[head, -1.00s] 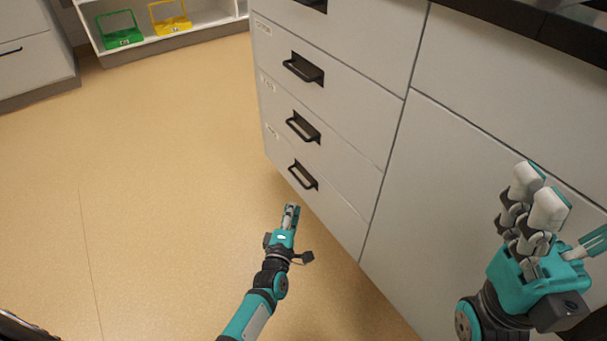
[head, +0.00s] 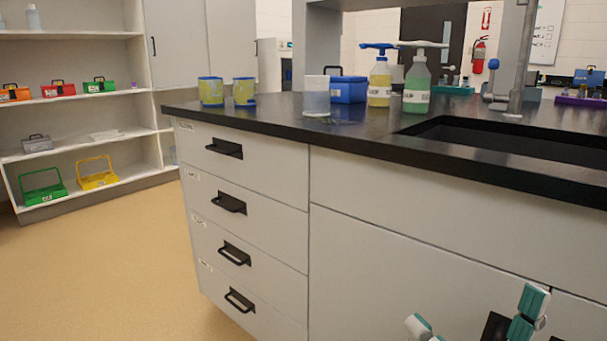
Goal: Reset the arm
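In the head view, the tips of my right gripper (head: 477,317) show at the bottom right, in front of the cabinet's lower panels. The white-and-teal fingertips stand well apart with nothing seen between them. The rest of that hand and arm is cut off by the picture's lower edge. My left gripper and arm are out of view.
A black counter (head: 265,121) tops the drawer cabinet (head: 243,172), whose drawers look shut. Clear floor (head: 110,265) lies left.

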